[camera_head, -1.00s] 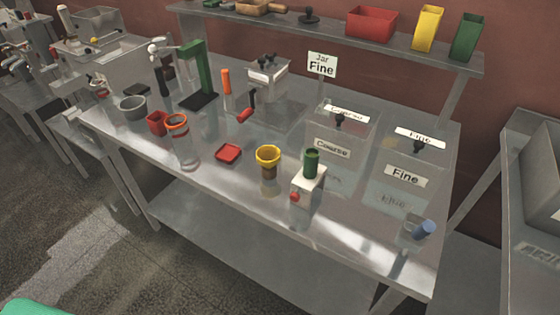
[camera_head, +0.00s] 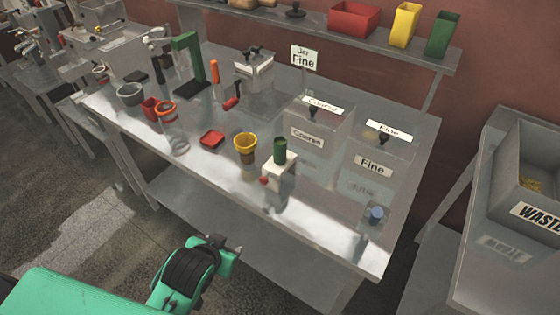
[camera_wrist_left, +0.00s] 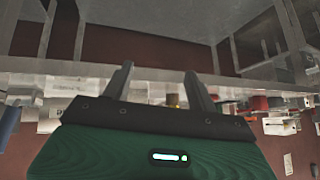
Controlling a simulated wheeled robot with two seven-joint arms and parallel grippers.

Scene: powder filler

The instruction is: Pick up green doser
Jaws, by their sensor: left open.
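A small dark green cylinder (camera_head: 280,151) stands upright on a white block with a red knob (camera_head: 280,172), near the front of the metal table. A green rectangular container (camera_head: 442,35) stands at the right end of the raised shelf; I cannot tell which of the two is the doser. My left gripper (camera_head: 237,250) is in front of the table, low and apart from both green things. In the left wrist view its two fingers (camera_wrist_left: 160,85) are spread with nothing between them. My right gripper is not in view.
A yellow cup (camera_head: 246,146), a red dish (camera_head: 212,138) and a clear jar with an orange rim (camera_head: 172,128) stand on the table (camera_head: 215,180). Clear bins labelled Coarse and Fine (camera_head: 373,166) are at the right. A waste bin (camera_head: 515,190) stands farther right.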

